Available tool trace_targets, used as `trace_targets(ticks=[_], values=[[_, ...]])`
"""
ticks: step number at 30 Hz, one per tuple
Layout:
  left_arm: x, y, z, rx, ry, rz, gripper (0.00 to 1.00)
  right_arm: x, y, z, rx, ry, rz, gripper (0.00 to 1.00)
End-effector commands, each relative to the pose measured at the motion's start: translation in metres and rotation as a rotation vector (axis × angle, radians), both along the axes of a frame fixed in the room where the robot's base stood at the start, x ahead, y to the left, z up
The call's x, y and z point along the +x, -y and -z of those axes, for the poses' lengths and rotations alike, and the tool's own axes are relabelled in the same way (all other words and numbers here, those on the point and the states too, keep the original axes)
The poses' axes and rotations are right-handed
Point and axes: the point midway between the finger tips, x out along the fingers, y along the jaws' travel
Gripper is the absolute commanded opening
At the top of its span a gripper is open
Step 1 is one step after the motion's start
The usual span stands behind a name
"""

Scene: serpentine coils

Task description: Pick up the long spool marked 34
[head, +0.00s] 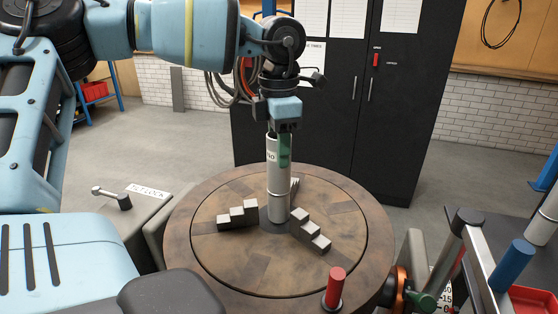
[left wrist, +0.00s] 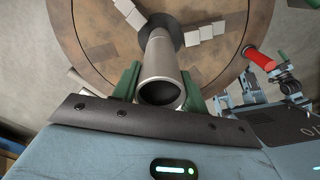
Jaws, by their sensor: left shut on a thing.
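A long silver spool (head: 278,175) stands upright over the dark hub in the middle of the round wooden turntable (head: 200,265). A white label near its top is partly covered, and I cannot read its number surely. A seam rings it lower down. My left gripper (head: 284,148) reaches down from above and is shut on its upper end. In the left wrist view the green fingers of my left gripper (left wrist: 160,90) lie on both sides of the spool (left wrist: 158,60), its hollow end facing the camera. My right gripper is not seen.
Stepped grey blocks (head: 237,215) and (head: 310,230) sit on the turntable around the hub. A red-topped handle (head: 334,287) stands at its front edge. A black cabinet (head: 400,110) is behind. A bench with a blue cylinder (head: 513,265) and red tray is at right.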

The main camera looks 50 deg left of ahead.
Motion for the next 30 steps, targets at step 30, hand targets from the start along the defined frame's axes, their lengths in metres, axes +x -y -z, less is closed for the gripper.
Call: trace_targets(ticks=[30], values=[[0.000, 0.001, -0.100, -0.001, 0.004, 0.001, 0.00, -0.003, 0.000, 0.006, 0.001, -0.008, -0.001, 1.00]])
